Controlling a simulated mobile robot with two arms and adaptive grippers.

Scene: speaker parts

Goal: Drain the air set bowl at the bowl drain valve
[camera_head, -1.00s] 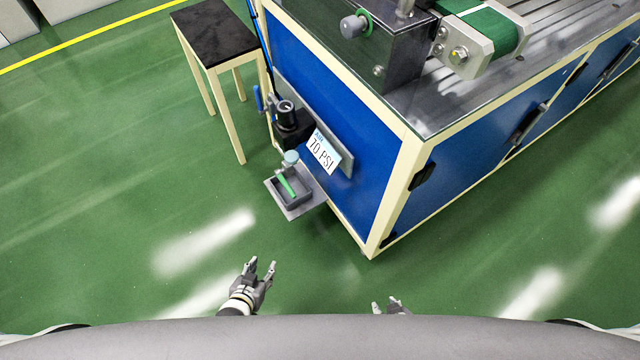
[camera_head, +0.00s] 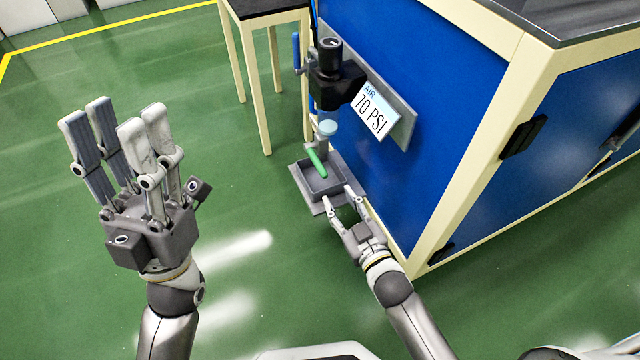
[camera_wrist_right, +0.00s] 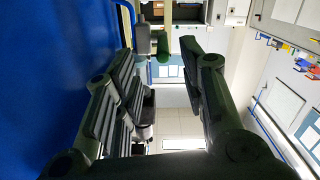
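The air set (camera_head: 328,75) is a black unit on the blue cabinet's side, with a pale clear bowl (camera_head: 327,128) under it. The green lever of the drain valve (camera_head: 317,162) hangs slanted below the bowl, over a small grey tray (camera_head: 309,192). In the right wrist view a green piece (camera_wrist_right: 163,46), seemingly the lever, shows beyond the fingers. My right gripper (camera_head: 340,196) is open and empty at the tray's near side, below the lever. In its wrist view its fingers (camera_wrist_right: 165,75) are well apart. My left gripper (camera_head: 116,118) is open and empty, raised at the left, far from the valve.
A "70 PSI" label (camera_head: 371,111) is on a grey plate beside the air set. A blue handle (camera_head: 296,52) stands left of it. The blue cabinet (camera_head: 445,95) is close on the right. A dark-topped table (camera_head: 262,8) stands behind. The floor at left is clear.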

